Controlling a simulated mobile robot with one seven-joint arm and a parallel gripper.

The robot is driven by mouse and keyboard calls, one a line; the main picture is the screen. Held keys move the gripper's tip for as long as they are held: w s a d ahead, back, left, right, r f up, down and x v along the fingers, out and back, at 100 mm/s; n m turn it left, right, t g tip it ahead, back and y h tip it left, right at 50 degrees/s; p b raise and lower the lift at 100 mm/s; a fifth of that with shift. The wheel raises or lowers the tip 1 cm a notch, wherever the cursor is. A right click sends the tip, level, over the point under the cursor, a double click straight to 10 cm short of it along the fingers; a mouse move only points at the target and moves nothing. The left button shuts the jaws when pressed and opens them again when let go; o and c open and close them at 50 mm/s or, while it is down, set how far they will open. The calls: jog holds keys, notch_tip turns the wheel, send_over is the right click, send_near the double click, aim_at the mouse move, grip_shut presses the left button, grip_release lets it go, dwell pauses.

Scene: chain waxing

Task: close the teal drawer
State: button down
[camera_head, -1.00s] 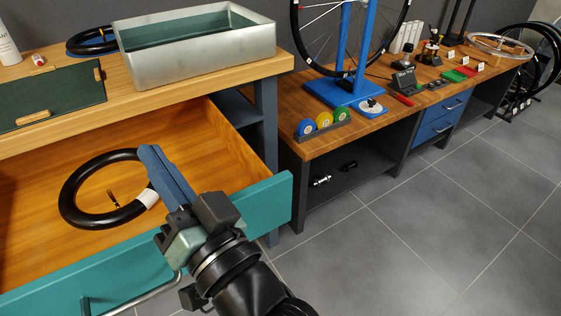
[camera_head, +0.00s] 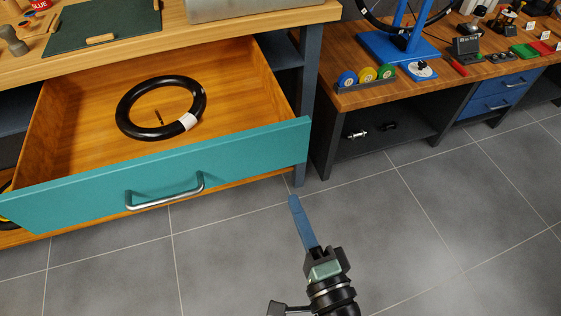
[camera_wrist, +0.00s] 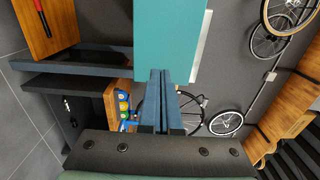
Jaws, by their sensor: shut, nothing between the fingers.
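The teal drawer (camera_head: 255,151) is pulled far out of the wooden bench, with its silver bar handle (camera_head: 165,196) on the front. A black inner tube (camera_head: 124,107) with a white band lies inside on the wooden floor. My gripper (camera_head: 293,200) is shut and empty, its blue fingers together. In the head view it appears below the drawer's right front corner, right of the handle. In the wrist view the teal front (camera_wrist: 172,35) fills the top middle behind the fingertips (camera_wrist: 160,72). I cannot tell whether they touch it.
The bench top (camera_head: 210,32) above holds a dark green mat (camera_head: 105,22) and a metal tray. A second workbench (camera_head: 350,99) with a dark shelf stands to the right. The grey tiled floor (camera_head: 420,230) in front is clear.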

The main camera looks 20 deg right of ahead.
aim_at(275, 155)
jog(key=w+p, duration=0.1)
jog(key=w, duration=0.8)
jog(key=shift+w+p, duration=0.2)
jog(key=shift+p, duration=0.15)
